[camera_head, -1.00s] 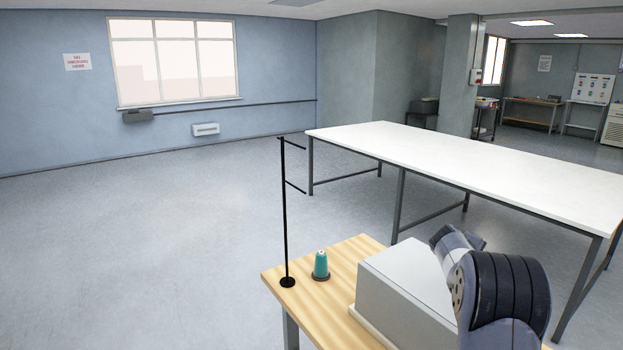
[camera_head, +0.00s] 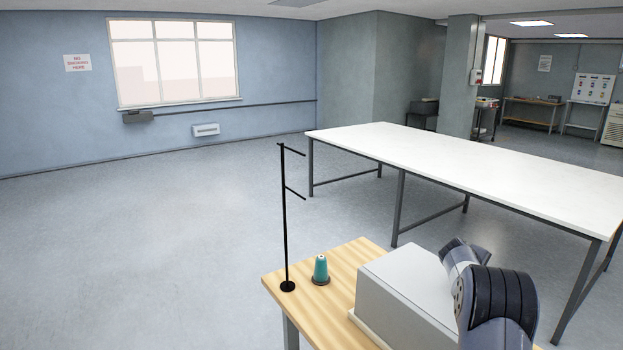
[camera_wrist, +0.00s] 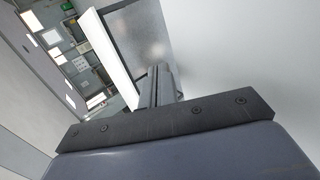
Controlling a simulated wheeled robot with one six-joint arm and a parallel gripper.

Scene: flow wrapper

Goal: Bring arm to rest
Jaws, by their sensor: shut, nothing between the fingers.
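My gripper (camera_wrist: 158,84) shows in the wrist view beyond its dark mounting bar, with the fingers together and nothing between them. A pale smooth surface fills the right side of that view close by; I cannot tell whether it touches the fingers. In the head view my arm's dark grey links stand at the lower right, beside a light grey box-shaped machine housing (camera_head: 402,290). The gripper itself is out of sight there.
The housing stands on a wooden table (camera_head: 330,262) with a teal thread cone (camera_head: 321,269) and a thin black stand (camera_head: 285,220). A long white table (camera_head: 470,170) lies behind. The floor (camera_head: 140,240) at left is clear.

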